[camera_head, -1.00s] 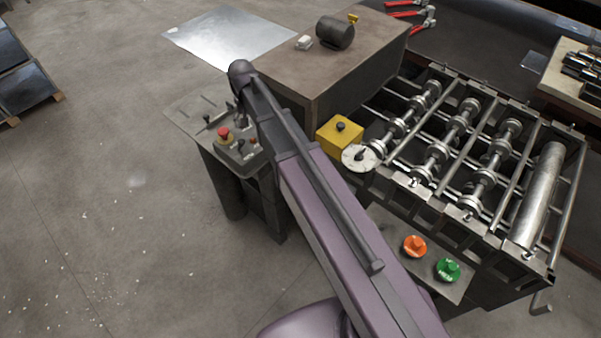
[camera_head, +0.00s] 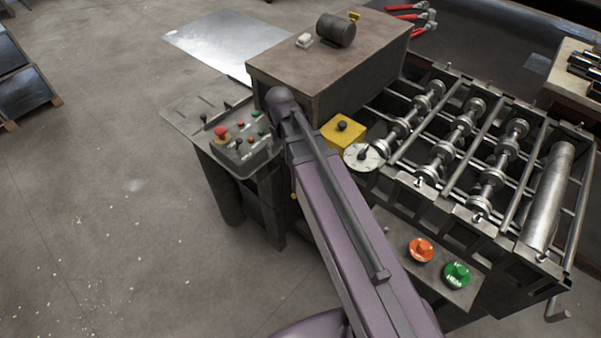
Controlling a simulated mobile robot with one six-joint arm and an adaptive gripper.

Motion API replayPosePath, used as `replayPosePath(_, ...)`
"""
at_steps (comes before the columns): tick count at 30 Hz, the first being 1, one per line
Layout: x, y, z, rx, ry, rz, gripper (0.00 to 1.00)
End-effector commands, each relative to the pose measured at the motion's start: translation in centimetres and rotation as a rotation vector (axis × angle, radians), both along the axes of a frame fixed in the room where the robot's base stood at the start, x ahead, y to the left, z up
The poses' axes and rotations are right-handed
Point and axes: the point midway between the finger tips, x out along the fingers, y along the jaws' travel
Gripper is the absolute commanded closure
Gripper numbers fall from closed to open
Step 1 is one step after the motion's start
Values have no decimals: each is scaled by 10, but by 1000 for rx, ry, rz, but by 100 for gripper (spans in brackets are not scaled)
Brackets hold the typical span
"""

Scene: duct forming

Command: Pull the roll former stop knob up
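The roll former (camera_head: 497,232) stands at the right with its rows of rollers. On its front panel (camera_head: 395,244) are an orange-red knob (camera_head: 421,249), which looks like the stop knob, and a green knob (camera_head: 457,274) to its right. I cannot tell from here whether the orange-red knob is up or down. My gripper is hidden or out of view.
A separate control panel (camera_head: 205,112) with a red mushroom button (camera_head: 221,132) and small knobs stands left of my arm. A yellow box (camera_head: 343,131) and a white dial (camera_head: 362,157) sit at the roll former's left end. Open floor lies at left.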

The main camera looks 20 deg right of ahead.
Motion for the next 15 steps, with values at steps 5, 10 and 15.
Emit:
replayPosePath(5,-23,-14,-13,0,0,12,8)
replayPosePath(10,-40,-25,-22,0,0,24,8)
replayPosePath(15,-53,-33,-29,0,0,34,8)
